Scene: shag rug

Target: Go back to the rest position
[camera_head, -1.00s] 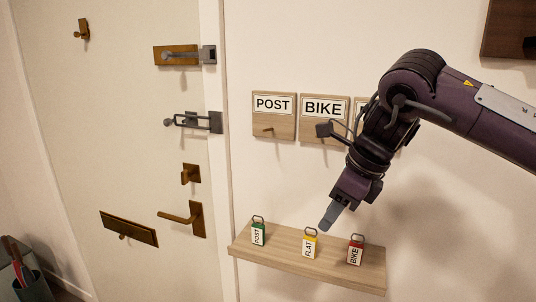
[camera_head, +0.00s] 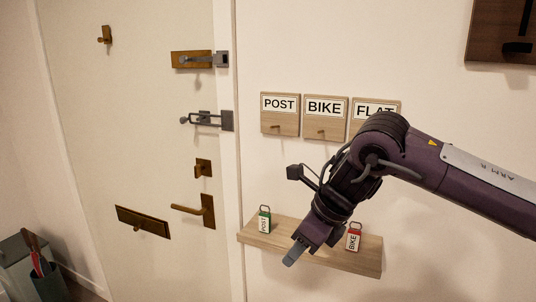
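My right arm comes in from the right, and its gripper (camera_head: 293,255) points down and left in front of the wooden shelf (camera_head: 365,263). One finger shows edge-on, so I cannot tell whether it is open or shut. A green POST key tag (camera_head: 264,221) stands on the shelf left of the gripper. A red BIKE key tag (camera_head: 353,239) stands right of it. The yellow FLAT tag does not show; the gripper covers the shelf between the two tags. My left gripper is out of view.
Hook boards marked POST (camera_head: 280,123), BIKE (camera_head: 325,130) and FLAT (camera_head: 376,108) hang above the shelf, the last partly behind my arm. A door (camera_head: 150,100) with a latch, chain and handle (camera_head: 195,210) is on the left. A bin (camera_head: 52,285) stands lower left.

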